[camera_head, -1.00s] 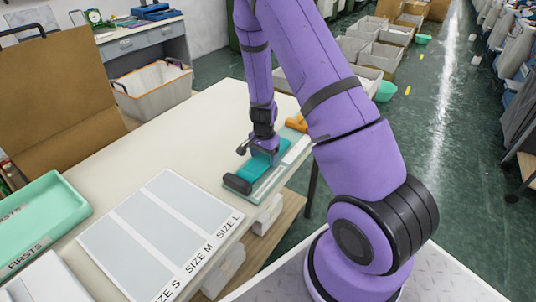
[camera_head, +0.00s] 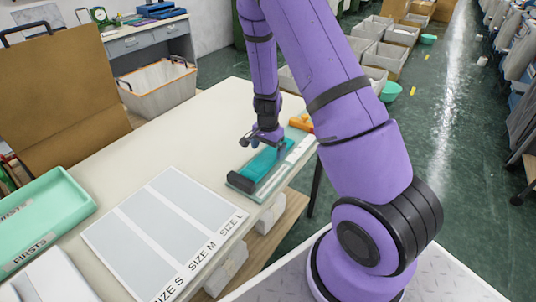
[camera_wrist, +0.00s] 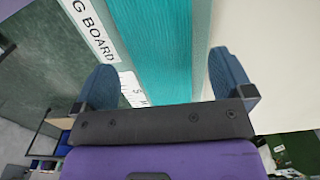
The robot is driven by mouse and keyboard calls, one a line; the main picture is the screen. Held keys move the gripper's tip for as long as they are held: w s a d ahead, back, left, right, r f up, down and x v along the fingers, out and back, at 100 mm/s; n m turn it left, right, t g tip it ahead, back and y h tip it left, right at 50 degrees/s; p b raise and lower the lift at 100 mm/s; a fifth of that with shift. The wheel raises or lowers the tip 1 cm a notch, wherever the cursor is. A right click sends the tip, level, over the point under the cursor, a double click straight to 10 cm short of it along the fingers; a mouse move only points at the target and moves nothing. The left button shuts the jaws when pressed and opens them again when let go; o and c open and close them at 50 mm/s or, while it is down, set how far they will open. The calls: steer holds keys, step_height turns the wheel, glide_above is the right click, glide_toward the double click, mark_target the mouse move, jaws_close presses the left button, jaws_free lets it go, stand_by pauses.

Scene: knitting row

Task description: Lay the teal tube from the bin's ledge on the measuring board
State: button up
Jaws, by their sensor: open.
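The teal tube (camera_head: 261,163) lies lengthwise on the measuring board (camera_head: 268,191), between the dark block (camera_head: 239,183) at the near end and the orange piece (camera_head: 301,122) at the far end. My gripper (camera_head: 263,146) is open just above the tube. In the wrist view the tube (camera_wrist: 162,45) runs between my two spread blue fingers, with a gap on each side. The board's printed label strip (camera_wrist: 97,35) shows to the left of the tube. My gripper hides part of the tube in the head view.
A grey size chart (camera_head: 165,232) lies on the cream table (camera_head: 205,138) left of the board. A mint tray (camera_head: 42,220) stands at the far left, near a brown panel (camera_head: 60,90). The table between chart and board is clear.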

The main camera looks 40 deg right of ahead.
step_height(320, 180, up, 9)
step_height(320, 180, up, 13)
steer(key=n+t+y, duration=0.1)
steer(key=n, duration=0.3)
glide_above(268, 156)
steer(key=s+a, duration=0.3)
steer(key=a, duration=0.2)
steer(key=s+a+r+n+t, duration=0.2)
steer(key=s+r+n, duration=0.3)
steer(key=s+r, duration=0.4)
steer(key=s+a+r+n+t+h, duration=0.1)
steer(key=s+a+r+n, duration=0.3)
steer(key=s+r, duration=0.5)
steer(key=s+n+t, duration=0.1)
steer(key=s, duration=0.4)
steer(key=shift+a+r, duration=0.15)
steer(key=shift+a, duration=0.15)
